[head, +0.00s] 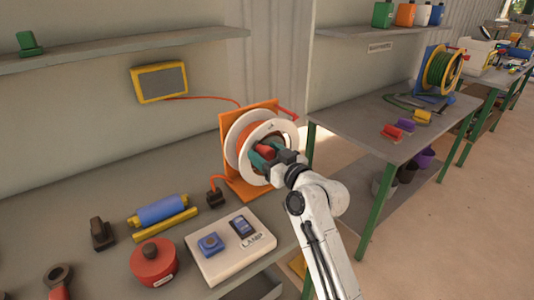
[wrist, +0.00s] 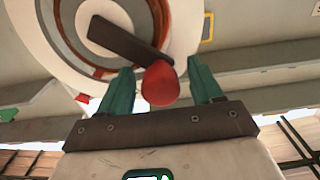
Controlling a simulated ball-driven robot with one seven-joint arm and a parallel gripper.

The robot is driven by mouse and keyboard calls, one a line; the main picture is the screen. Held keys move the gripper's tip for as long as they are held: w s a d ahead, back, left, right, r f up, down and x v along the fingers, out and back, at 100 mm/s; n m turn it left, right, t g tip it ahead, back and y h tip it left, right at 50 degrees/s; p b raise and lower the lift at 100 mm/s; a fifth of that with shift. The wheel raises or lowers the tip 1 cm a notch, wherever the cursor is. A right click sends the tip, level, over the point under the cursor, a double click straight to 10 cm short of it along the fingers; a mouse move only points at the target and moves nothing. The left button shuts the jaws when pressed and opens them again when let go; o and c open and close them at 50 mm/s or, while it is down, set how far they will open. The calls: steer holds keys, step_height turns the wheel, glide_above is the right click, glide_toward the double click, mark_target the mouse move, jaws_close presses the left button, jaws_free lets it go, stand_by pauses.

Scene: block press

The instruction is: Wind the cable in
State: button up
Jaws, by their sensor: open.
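The cable reel (head: 238,141) has white round flanges and stands on an orange stand (head: 226,127) on the bench. An orange-red cable (head: 207,98) runs from it along the wall towards a yellow-framed panel (head: 159,82). A short orange cable ends in a black plug (head: 215,198) on the bench. My gripper (head: 266,155) is at the reel's front. In the wrist view, its green fingers (wrist: 160,72) are open, one on each side of the red crank knob (wrist: 160,88). The dark crank arm (wrist: 128,40) slants up and left from the knob. Contact cannot be told.
A second table (head: 350,136) at right bears a green cable reel (head: 442,69). Open floor lies at right.

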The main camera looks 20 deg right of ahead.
jaws_close()
stand_by(0.6)
